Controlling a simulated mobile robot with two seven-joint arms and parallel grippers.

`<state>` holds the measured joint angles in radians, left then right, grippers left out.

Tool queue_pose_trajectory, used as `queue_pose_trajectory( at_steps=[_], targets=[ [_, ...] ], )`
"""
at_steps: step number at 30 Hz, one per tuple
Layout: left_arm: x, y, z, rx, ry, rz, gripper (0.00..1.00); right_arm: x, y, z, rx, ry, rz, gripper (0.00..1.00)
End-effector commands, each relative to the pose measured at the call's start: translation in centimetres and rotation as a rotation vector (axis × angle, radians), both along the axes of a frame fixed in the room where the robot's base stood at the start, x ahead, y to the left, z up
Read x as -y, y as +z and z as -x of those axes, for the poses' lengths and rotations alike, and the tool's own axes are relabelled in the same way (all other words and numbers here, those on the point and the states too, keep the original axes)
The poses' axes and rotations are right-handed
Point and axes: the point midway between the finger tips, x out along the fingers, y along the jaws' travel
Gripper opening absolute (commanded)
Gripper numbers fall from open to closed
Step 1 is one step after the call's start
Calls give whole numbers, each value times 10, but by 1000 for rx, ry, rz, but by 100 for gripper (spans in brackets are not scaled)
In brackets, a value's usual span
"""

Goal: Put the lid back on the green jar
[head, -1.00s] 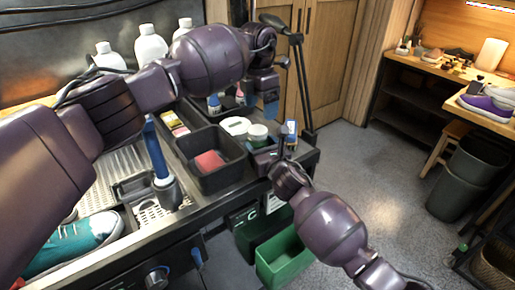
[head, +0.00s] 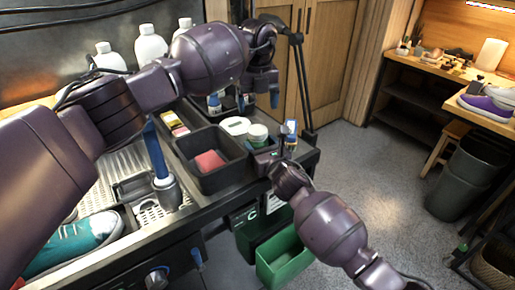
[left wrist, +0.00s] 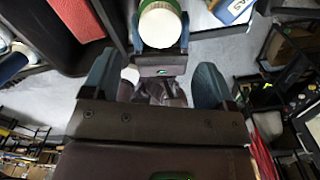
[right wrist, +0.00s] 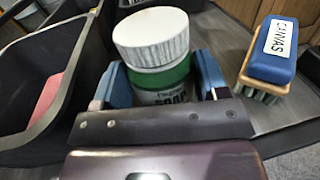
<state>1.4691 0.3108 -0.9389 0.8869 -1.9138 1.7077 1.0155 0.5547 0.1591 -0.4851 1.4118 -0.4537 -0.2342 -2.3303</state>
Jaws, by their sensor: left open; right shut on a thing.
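The green jar (right wrist: 162,80) stands upright on the caddy at the bench end, with its white ribbed lid (right wrist: 150,36) on its mouth. The lid looks slightly off-centre to the left; I cannot tell whether it is tightened. My right gripper (right wrist: 155,88) is shut on the jar's sides below the lid. In the head view the lid (head: 258,131) shows above my right gripper (head: 268,157). My left gripper (head: 258,99) is open and empty, above and apart from the jar. The left wrist view shows the lid (left wrist: 160,25) beyond the open fingers.
A black bin with a pink sponge (head: 209,161) is to the left, with a white object (head: 235,125) behind. White bottles (head: 150,43) line the back.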

Motion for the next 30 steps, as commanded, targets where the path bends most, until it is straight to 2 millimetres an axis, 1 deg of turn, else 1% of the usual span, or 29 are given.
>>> queue_pose_trajectory(
  at_steps=[11,14,17,27,30],
  targets=[
    [0,0,0,0,15,0,79,0,0,0,0,0,0,1],
    [0,-3,0,-1,15,0,79,0,0,0,0,0,0,1],
    [0,-11,0,-2,14,1,79,0,0,0,0,0,0,1],
    [0,-57,1,-3,14,1,79,0,0,0,0,0,0,1],
    [1,-68,0,-2,14,1,79,0,0,0,0,0,0,1]
  ],
)
